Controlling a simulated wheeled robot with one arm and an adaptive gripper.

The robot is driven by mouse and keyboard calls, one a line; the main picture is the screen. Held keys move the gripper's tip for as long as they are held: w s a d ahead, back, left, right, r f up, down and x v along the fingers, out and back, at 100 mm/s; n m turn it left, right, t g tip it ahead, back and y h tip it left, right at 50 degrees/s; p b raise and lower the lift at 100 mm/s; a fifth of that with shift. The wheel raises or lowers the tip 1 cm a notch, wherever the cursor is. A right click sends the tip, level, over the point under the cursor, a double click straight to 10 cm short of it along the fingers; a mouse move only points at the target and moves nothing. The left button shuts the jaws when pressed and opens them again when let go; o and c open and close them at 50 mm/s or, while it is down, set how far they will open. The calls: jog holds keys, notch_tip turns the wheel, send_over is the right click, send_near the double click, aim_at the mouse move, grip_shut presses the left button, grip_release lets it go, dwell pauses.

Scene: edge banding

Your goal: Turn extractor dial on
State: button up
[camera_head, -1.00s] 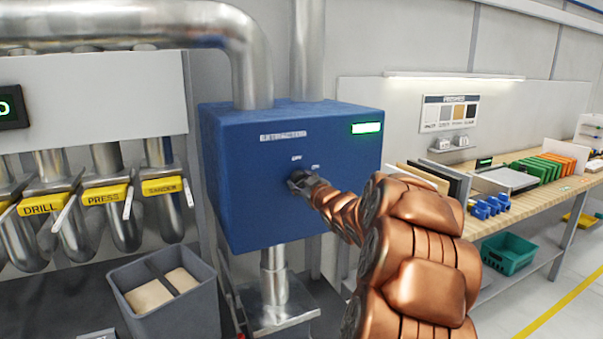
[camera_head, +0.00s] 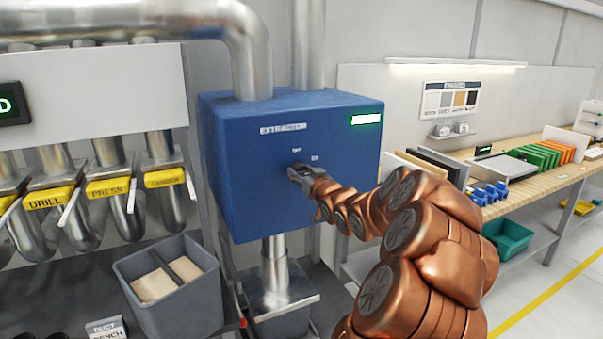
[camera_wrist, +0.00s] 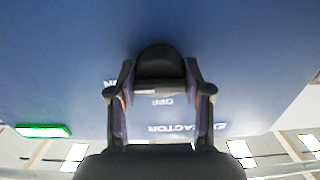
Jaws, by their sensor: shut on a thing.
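The blue extractor box (camera_head: 240,165) is fixed at the wall, with a label at its upper left and OFF and ON marks on its front. A lit green indicator (camera_head: 366,118) is at its upper right. My gripper (camera_head: 298,174) is at the middle of the box front, just below the marks. In the wrist view my gripper (camera_wrist: 160,88) has a finger on each side of the dark, rounded dial (camera_wrist: 160,62) and is shut on it. The OFF mark shows upside down between the fingers. The dial is mostly hidden in the head view, and I cannot tell its setting.
Yellow-labelled duct gates (camera_head: 108,188) and a grey divided bin (camera_head: 170,285) are at left. A workbench (camera_head: 520,190) with panels and blue parts stands at right, a teal crate (camera_head: 508,243) below it. Metal pipes run above and below the box.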

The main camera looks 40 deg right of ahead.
jog(key=shift+f, duration=0.1)
jog(key=o, duration=1.2)
jog(key=shift+c, duration=0.2)
jog(key=v, duration=1.2)
jog(key=a+f+n+g+y, duration=0.1)
jog(key=a+f+g+y, duration=0.1)
jog(key=a+f+g, duration=0.5)
jog(key=a+f+n+g+y, duration=0.15)
jog(key=a+f, duration=0.35)
jog(key=a, duration=0.6)
jog(key=s+a+f+g+y, duration=0.1)
jog(key=s+a+g, duration=0.4)
jog(key=s+a, duration=0.6)
jog(key=s+a+f+n+g+y, duration=0.1)
jog(key=s+a+g, duration=0.4)
jog(key=s+a, duration=0.6)
jog(key=s, duration=0.5)
jog(key=shift+s+f, duration=0.2)
jog(key=shift+f, duration=0.05)
